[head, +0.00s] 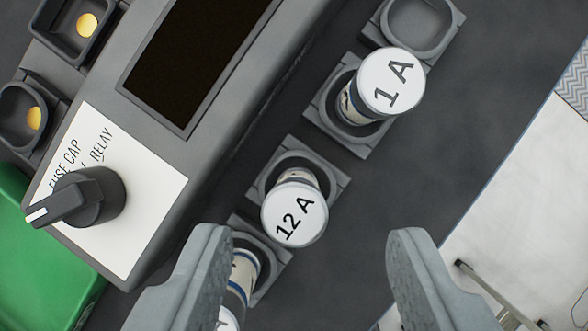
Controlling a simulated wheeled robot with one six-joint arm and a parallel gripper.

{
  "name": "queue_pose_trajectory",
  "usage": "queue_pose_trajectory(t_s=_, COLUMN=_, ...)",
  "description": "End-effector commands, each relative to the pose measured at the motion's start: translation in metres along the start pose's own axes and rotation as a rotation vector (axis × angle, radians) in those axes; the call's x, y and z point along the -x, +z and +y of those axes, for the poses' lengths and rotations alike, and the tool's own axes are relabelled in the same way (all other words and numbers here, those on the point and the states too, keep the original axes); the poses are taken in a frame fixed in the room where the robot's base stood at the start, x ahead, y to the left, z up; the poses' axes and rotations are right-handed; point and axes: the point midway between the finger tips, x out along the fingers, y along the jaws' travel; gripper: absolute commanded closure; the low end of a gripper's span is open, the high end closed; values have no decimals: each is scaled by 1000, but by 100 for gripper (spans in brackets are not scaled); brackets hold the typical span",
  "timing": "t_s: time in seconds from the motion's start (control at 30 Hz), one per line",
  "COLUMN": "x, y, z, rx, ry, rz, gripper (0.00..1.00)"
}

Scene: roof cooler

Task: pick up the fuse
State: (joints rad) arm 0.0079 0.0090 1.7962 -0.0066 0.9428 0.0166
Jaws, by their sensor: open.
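Several cylindrical fuses with white caps stand in a diagonal row of grey square sockets. One marked "12 A" (295,214) is near the middle of the head view. One marked "1 A" (391,82) is at the upper right. A third fuse (238,281) at the bottom is partly hidden behind my left finger, and its label is not readable. My gripper (309,245) is open and empty. Its fingers come in from the bottom, with the "12 A" fuse between and just above the fingertips in the picture.
An empty socket (416,22) is at the top right. A grey device with a dark screen (195,55), a black knob (88,197) and a "FUSE CAP / RELAY" label stands left of the row. A green part (38,262) is at the lower left. Dark surface right of the row is clear.

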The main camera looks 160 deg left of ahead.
Motion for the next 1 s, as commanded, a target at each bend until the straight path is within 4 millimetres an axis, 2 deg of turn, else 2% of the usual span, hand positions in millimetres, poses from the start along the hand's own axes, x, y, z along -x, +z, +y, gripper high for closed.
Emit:
queue_pose_trajectory(t_s=0.3, x=-40, y=0, z=-6, rx=0, ry=0, rz=-2, gripper=51)
queue_pose_trajectory(t_s=0.57, x=-44, y=0, z=-6, rx=0, ry=0, rz=0, gripper=51)
queue_pose_trajectory(t_s=0.8, x=-44, y=0, z=-6, rx=0, ry=0, rz=-1, gripper=97)
queue_pose_trajectory(t_s=0.83, x=-44, y=0, z=-6, rx=0, ry=0, rz=-1, gripper=100)
queue_pose_trajectory(t_s=1.0, x=-44, y=0, z=-6, rx=0, ry=0, rz=-1, gripper=100)
